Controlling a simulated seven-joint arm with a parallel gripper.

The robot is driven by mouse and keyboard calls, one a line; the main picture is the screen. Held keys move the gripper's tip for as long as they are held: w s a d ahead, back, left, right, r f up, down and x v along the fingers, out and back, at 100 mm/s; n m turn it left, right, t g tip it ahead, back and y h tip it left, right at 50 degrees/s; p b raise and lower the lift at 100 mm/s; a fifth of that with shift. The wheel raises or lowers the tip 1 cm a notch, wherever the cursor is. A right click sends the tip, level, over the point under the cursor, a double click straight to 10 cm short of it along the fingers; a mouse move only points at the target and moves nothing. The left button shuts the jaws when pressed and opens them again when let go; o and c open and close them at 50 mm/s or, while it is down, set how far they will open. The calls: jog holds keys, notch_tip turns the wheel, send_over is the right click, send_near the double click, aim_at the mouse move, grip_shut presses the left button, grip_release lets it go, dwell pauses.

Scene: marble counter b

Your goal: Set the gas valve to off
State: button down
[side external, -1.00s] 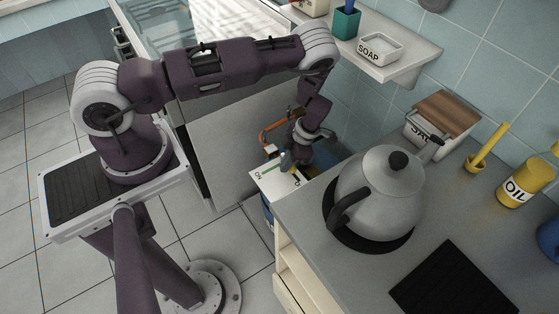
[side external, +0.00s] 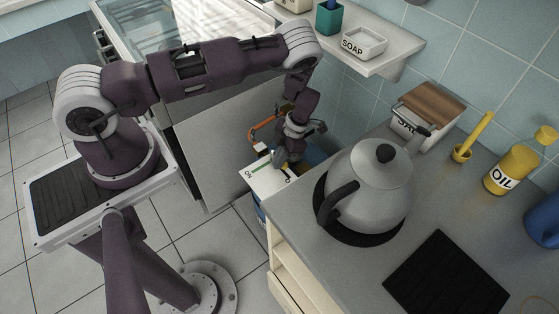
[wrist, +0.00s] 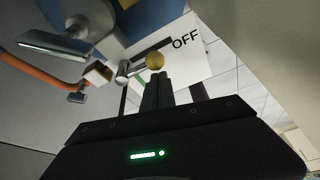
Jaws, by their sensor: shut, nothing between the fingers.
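The gas valve shows in the wrist view as a round brass knob (wrist: 155,61) with a short metal stem beside it on the left. It is in front of a white plate (wrist: 190,58) with a black bar and the word OFF at upper right and a green bar lower down. In the side external view the white plate (side external: 262,184) has ON at its left end. My gripper (wrist: 158,80) is shut and empty, its fingertips just below the knob in the wrist view; I cannot tell whether they touch it. In the side external view my gripper (side external: 286,161) hides much of the valve.
An orange hose (side external: 263,127) runs behind the valve. A blue cylinder (side external: 259,208) shows under the plate. The counter with a grey kettle (side external: 372,185) is close on the right. A shelf with a soap dish (side external: 364,43) overhangs behind.

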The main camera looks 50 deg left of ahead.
jog(key=s, duration=0.2)
jog(key=shift+s+a+r, duration=0.3)
jog(key=shift+a+r, duration=0.05)
jog(key=shift+r, duration=0.05)
jog(key=shift+v, duration=1)
jog(key=w+d+r+m+t+h, duration=0.1)
jog(key=d+r+m, duration=0.15)
jog(key=r, duration=0.75)
jog(key=d+r+m+t+h, duration=0.15)
jog(key=r+m, duration=0.25)
jog(key=r, duration=0.5)
jog(key=w+d+r+m, duration=0.1)
jog(key=d+r+m, duration=0.25)
jog(key=r, duration=0.65)
jog(key=s+d+r+m+t, duration=0.1)
jog(key=s+r+m+t, duration=0.1)
jog(key=s+r+m, duration=0.4)
jog(key=s+r+m+t, duration=0.2)
jog(key=s+r+m, duration=0.3)
jog(key=r, duration=0.4)
jog(key=s+a+r+m+t+y, duration=0.1)
jog(key=s+r+m+t, duration=0.1)
jog(key=s+m, duration=0.8)
jog(key=shift+m+t, duration=0.45)
jog(key=shift+m, duration=0.45)
